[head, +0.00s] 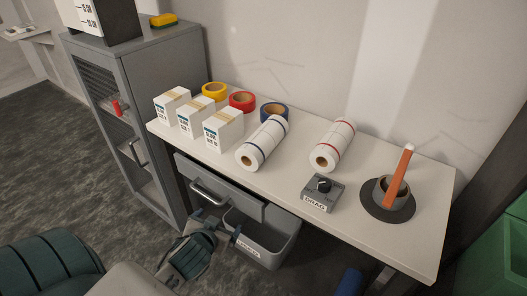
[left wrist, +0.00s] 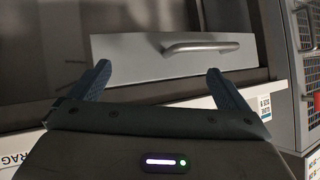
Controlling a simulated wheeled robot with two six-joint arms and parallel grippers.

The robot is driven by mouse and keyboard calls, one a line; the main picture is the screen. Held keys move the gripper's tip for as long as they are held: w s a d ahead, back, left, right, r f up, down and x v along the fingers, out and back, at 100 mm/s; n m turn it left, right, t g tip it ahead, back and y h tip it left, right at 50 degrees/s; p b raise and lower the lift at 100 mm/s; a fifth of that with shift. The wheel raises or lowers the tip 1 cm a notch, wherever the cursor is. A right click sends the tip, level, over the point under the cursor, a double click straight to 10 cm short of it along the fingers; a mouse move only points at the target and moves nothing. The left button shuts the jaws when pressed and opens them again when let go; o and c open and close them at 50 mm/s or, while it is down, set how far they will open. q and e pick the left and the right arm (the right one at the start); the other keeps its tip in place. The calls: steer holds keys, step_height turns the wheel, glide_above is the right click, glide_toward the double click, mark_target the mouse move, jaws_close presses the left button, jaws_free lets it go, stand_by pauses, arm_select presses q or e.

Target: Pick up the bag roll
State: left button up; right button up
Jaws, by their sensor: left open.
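Two white rolls lie on the bench in the head view. One roll with dark blue bands (head: 262,143) lies mid-bench, and one roll with red bands (head: 333,145) lies to its right. Which one is the bag roll I cannot tell. My left gripper (head: 216,222) is low in front of the bench, below the bench top and by the grey drawers, apart from both rolls. In the left wrist view its two fingers (left wrist: 158,72) are spread, with nothing between them. My right gripper is not in view.
The bench top (head: 285,190) holds white boxes (head: 222,130), yellow, red and blue tape rolls (head: 242,100), a DRAG knob box (head: 322,192) and a dark holder with an orange stick (head: 397,178). A drawer handle (head: 209,192) and a lower bin (head: 262,244) are near my left gripper.

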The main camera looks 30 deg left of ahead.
mark_target(246, 159)
arm_select(q)
steer(key=w+r+m+t+h+p, duration=0.1)
steer(key=w+r+t, duration=0.1)
steer(key=w+r, duration=0.2)
steer(key=w+r+m+t+h+p, duration=0.1)
steer(key=w+r+t, duration=0.2)
steer(key=w+r, duration=0.1)
steer(key=w+r+t+h, duration=0.1)
steer(key=w+r+t, duration=0.1)
steer(key=w+r, duration=0.2)
steer(key=shift+w+a+m+t+h+p, duration=0.1)
steer(key=shift+w+m+t+h+p, duration=0.25)
steer(key=shift+w, duration=0.6)
steer(key=shift+w+f, duration=0.1)
steer(key=shift+w, duration=0.15)
steer(key=shift+w+p, duration=0.2)
steer(key=shift+p, duration=0.15)
steer(key=w+p, duration=0.3)
steer(key=w, duration=0.1)
steer(key=shift+w+f+p, duration=0.1)
steer(key=shift+w+p, duration=0.2)
steer(key=shift+w, duration=0.1)
steer(key=c, duration=1.3)
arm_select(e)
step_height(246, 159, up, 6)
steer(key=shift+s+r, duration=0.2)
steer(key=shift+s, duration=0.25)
arm_select(q)
steer(key=shift+o, duration=0.2)
